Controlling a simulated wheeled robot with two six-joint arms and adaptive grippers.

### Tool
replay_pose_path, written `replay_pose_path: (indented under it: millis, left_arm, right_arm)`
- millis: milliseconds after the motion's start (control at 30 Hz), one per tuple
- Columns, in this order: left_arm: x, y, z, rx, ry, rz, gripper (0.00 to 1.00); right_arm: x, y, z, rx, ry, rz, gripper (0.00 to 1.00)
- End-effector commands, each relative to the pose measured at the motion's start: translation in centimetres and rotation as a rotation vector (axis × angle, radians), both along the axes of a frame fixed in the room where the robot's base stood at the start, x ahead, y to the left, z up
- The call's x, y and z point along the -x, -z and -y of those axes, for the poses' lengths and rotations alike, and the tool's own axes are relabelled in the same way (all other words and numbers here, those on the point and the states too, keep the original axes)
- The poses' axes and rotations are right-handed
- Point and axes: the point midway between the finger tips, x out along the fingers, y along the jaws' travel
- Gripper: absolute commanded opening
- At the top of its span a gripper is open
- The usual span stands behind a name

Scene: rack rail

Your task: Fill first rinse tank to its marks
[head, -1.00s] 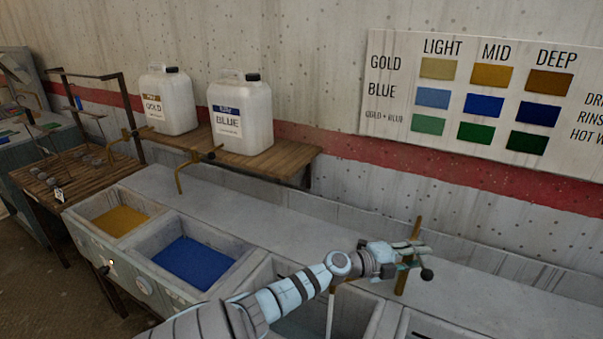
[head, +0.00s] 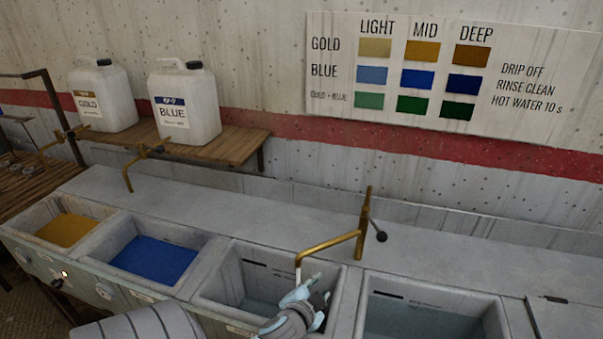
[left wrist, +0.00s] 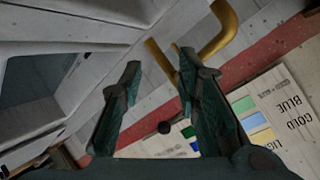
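The first rinse tank (head: 212,291) is a grey basin right of the blue vat, with dark marks (head: 256,263) on its inner back wall and pale water low inside. Above it a brass swivel tap (head: 330,245) has its spout over the tank, and a thin pale stream shows below the spout. The tap's lever ends in a black ball knob (head: 381,236), also seen in the left wrist view (left wrist: 164,127). My left gripper (head: 318,289) is over this tank, in front of and below the spout. Its fingers (left wrist: 158,72) are apart and empty. My right gripper is out of view.
The gold vat (head: 68,230) and blue vat (head: 155,258) lie left. Another grey tank (head: 372,312) with marks lies right. Gold (head: 102,95) and blue (head: 186,103) jugs stand on a wooden shelf (head: 232,142) behind. A colour chart (head: 450,80) hangs on the wall.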

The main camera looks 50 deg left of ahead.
Motion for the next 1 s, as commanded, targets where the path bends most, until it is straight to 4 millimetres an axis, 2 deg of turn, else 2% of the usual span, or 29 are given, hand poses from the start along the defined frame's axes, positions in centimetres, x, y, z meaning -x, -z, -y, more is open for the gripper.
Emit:
replay_pose_path:
  millis: [300,500,633,867,933,1000]
  left_arm:
    - [7.1,4.3,4.2,0.222,-0.094,-0.246,0.3]
    - [10.1,6.0,6.2,0.305,-0.112,-0.357,0.3]
    - [10.9,6.4,6.8,0.327,-0.116,-0.387,0.3]
    - [11.0,6.5,6.8,0.328,-0.116,-0.39,0.3]
    - [11.0,6.7,6.8,0.329,-0.117,-0.392,0.3]
    - [11.1,8.1,6.7,0.332,-0.118,-0.408,0.3]
  right_arm:
    - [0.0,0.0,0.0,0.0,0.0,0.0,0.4]
    - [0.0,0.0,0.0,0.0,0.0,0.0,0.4]
    - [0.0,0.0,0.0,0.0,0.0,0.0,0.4]
    - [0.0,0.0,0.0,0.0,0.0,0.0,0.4]
    - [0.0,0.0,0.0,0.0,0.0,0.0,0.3]
    - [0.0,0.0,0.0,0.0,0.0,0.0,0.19]
